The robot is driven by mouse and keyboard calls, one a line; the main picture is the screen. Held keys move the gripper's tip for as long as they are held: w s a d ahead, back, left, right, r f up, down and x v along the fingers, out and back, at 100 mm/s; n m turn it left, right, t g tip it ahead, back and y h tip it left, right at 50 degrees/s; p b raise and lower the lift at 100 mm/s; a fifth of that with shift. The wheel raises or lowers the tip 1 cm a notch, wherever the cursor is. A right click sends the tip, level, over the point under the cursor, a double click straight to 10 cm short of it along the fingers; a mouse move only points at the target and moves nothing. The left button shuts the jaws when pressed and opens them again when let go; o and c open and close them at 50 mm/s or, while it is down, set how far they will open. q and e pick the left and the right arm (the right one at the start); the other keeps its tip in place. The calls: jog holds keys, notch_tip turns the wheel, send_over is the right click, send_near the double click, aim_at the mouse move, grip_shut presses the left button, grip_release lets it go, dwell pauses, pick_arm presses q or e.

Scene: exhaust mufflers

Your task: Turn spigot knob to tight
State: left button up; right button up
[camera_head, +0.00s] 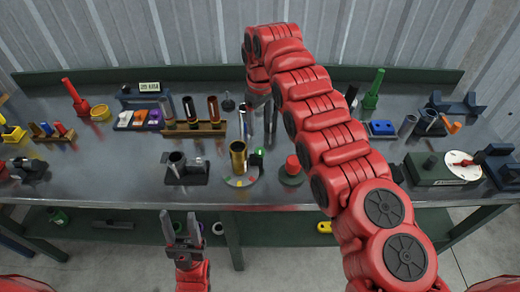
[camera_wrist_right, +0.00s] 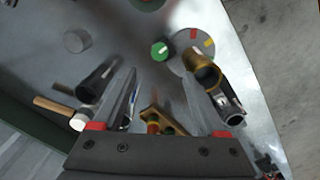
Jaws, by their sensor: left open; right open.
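The spigot is a brass upright cylinder (camera_head: 238,152) on a round base with coloured marks, on the bench's front middle. Its knob (camera_head: 257,158), dark with a green face, is at its right. In the right wrist view the green knob (camera_wrist_right: 160,50) with a white mark sits beside the marked disc (camera_wrist_right: 183,42) and the brass cylinder (camera_wrist_right: 205,72). My right gripper (camera_head: 258,122) is open and empty, behind and above the spigot, apart from the knob. My left gripper (camera_head: 181,228) is open and empty in front of the bench edge.
A red-topped round piece (camera_head: 292,165) stands right of the spigot, and a dark holder with tubes (camera_head: 187,170) left of it. A wooden rack (camera_head: 195,127) with tubes is behind. A dial box (camera_head: 440,168) is far right.

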aim_at(260, 151)
notch_tip(260, 151, down, 9)
jog(key=p, duration=0.2)
jog(key=shift+a+p, duration=0.1)
jog(key=shift+p, duration=0.3)
jog(key=shift+w+f+b, duration=0.2)
jog(key=shift+f+b, duration=0.25)
jog(key=shift+f, duration=1.05)
jog(key=shift+c, duration=0.3)
grip_shut()
